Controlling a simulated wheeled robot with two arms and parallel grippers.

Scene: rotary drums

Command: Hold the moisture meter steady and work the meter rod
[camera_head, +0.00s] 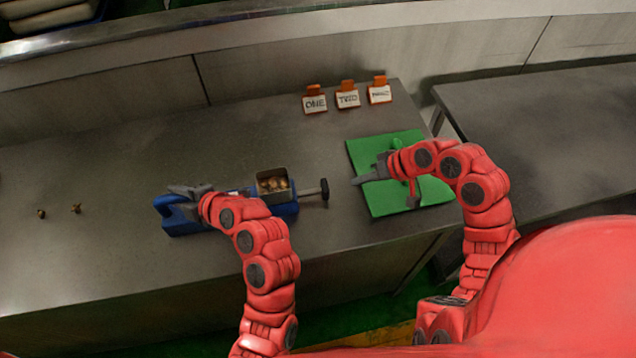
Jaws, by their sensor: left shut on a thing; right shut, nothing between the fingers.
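The blue moisture meter (184,228) lies on the grey metal table, with an open metal cup (262,174) of brown pieces on its right part.
The green mat (362,153) lies at the table's right, under my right arm. Three orange-and-white signs (347,97) stand at the back edge. Two small brown pieces (75,208) lie at the far left. The middle back of the table is clear.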

